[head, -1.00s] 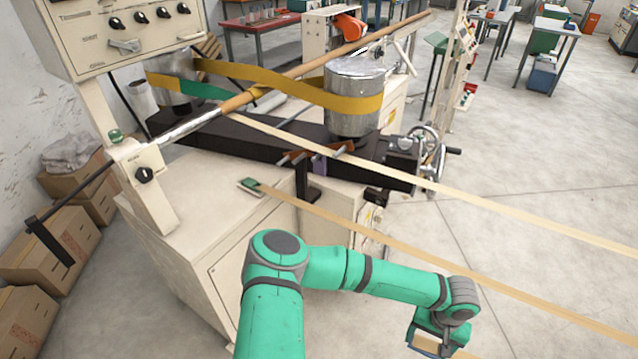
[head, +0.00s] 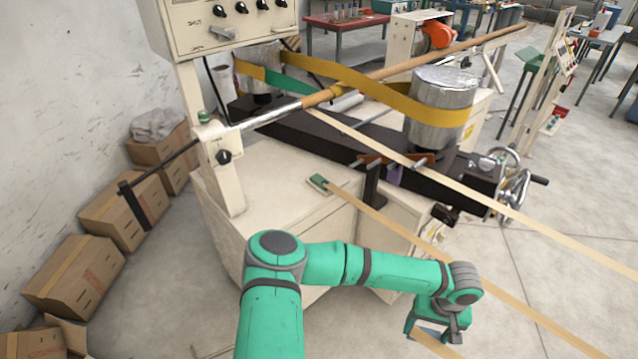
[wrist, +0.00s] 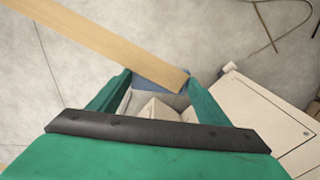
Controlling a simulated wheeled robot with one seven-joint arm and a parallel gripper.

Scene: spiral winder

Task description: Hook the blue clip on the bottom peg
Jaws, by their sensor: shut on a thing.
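The blue clip (wrist: 160,76) is between the two green fingers of my gripper (wrist: 158,82) in the wrist view, with a wide tan strip running from it to the upper left. In the head view my gripper (head: 430,328) is low, in front of the cream cabinet, apart from the machine. The clip shows there only as a small blue patch. Short grey pegs stick out of an orange-brown bracket (head: 400,160) on the black beam. I cannot tell which is the bottom peg.
A green clip (head: 319,182) on another tan strip lies on the cream cabinet top (head: 265,190). Strips cross the right side. A metal drum (head: 440,105) and handwheel (head: 512,190) stand behind. Cardboard boxes (head: 75,275) line the left wall. Floor at lower right is clear apart from strips.

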